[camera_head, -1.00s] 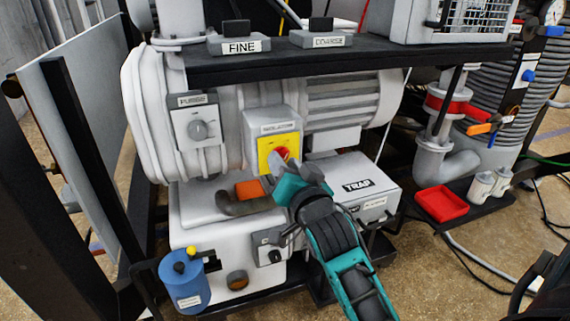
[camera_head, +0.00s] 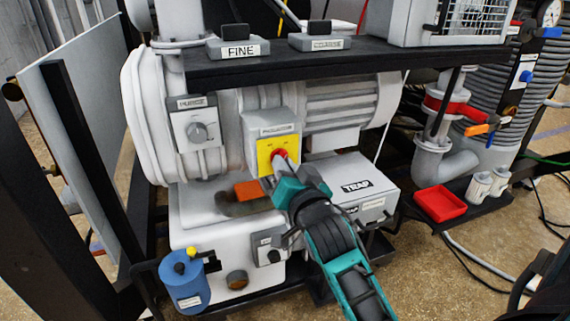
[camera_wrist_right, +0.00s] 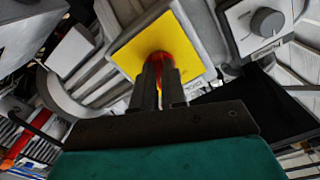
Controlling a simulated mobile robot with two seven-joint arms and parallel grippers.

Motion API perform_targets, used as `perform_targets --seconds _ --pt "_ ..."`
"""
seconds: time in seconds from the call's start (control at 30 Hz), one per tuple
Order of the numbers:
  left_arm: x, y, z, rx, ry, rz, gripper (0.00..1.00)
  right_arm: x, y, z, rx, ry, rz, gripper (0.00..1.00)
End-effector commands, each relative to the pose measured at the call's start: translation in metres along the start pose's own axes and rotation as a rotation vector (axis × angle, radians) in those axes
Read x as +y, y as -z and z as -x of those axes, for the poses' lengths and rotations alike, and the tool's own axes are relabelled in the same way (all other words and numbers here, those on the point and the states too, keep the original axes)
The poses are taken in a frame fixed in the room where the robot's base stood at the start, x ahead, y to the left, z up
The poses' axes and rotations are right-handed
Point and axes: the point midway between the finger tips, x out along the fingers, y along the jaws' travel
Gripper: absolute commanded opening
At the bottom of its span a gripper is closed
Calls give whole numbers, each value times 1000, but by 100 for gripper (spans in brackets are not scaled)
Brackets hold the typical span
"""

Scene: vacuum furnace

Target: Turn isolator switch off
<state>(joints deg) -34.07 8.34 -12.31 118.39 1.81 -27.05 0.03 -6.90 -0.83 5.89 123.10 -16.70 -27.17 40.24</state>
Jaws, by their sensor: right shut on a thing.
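The isolator switch is a red knob (camera_head: 279,154) on a yellow plate (camera_head: 264,160) on a grey box at the front of the pump. In the right wrist view the red knob (camera_wrist_right: 158,58) shows at the tips of my fingers, in front of the yellow plate (camera_wrist_right: 190,33). My right gripper (camera_head: 281,163) is at the knob and shut on it; its fingers (camera_wrist_right: 158,78) hide much of the knob. The knob's exact angle is hard to tell. My left gripper is not in view.
A black shelf (camera_head: 350,58) with the FINE (camera_head: 239,49) and COARSE (camera_head: 320,43) boxes overhangs the switch. The grey PURGE knob (camera_head: 199,132) is to the left. Below right is the TRAP box (camera_head: 357,186). A blue canister (camera_head: 185,285) stands at lower left.

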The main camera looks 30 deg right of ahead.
Motion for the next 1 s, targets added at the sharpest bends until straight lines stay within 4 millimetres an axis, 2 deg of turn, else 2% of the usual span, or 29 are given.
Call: perform_targets --seconds 0.1,0.3,0.7,1.0 --pt "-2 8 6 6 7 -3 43 -2 4 0 1 -1 74 0" --pt "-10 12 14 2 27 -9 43 -2 6 0 1 -1 248 0" --pt "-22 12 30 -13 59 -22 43 -1 5 -1 4 0 623 0" --pt "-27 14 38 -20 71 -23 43 0 5 -1 5 -1 843 0"
